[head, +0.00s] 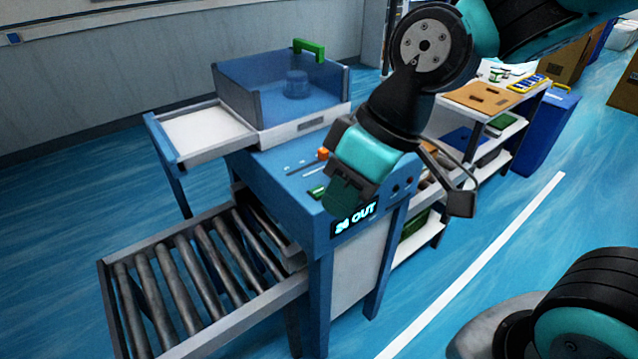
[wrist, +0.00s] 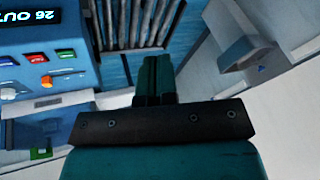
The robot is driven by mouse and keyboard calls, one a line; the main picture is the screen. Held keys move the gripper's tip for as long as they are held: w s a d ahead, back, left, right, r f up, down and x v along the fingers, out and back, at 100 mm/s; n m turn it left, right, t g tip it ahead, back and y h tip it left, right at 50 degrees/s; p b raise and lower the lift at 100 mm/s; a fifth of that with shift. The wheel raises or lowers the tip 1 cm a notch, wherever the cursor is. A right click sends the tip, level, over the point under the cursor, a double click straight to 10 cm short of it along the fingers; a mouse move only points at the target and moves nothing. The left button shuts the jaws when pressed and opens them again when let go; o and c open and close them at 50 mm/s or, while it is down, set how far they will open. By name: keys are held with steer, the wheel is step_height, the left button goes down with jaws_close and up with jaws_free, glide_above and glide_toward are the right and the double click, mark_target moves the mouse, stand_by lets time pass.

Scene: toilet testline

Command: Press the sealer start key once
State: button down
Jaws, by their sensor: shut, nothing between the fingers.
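A blue machine (head: 275,165) with a lit display (head: 355,219) reading what looks like "26 OUT" stands at the centre of the head view. Its display (wrist: 27,15) and control panel show at the left of the wrist view. There I see a green key (wrist: 65,53), a red key (wrist: 38,58), a blue key (wrist: 8,61) and an orange knob (wrist: 47,81). I cannot read which one is the start key. My gripper (head: 346,197) is over the machine's front in the head view, hiding part of the panel. Its shut fingers (wrist: 155,75) are empty and to the right of the keys.
A roller conveyor (head: 190,275) runs off the machine's front left. A clear blue hood (head: 275,90) with a green handle (head: 309,47) stands on top. A shelf bench (head: 500,115) and blue bin (head: 545,130) stand at the right.

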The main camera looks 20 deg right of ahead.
steer(key=w+n+t+p, duration=0.2)
steer(key=w+p, duration=0.2)
steer(key=w, duration=0.7)
steer(key=n+t+p, duration=0.5)
steer(key=p, duration=0.2)
glide_above(318, 192)
step_height(318, 192, down, 9)
step_height(318, 192, down, 8)
steer(key=b, duration=0.5)
steer(key=shift+f+b, duration=0.3)
steer(key=shift+f, duration=0.05)
steer(key=shift+f, duration=0.1)
steer(key=shift+f+b, duration=0.3)
steer(key=shift+b, duration=0.35)
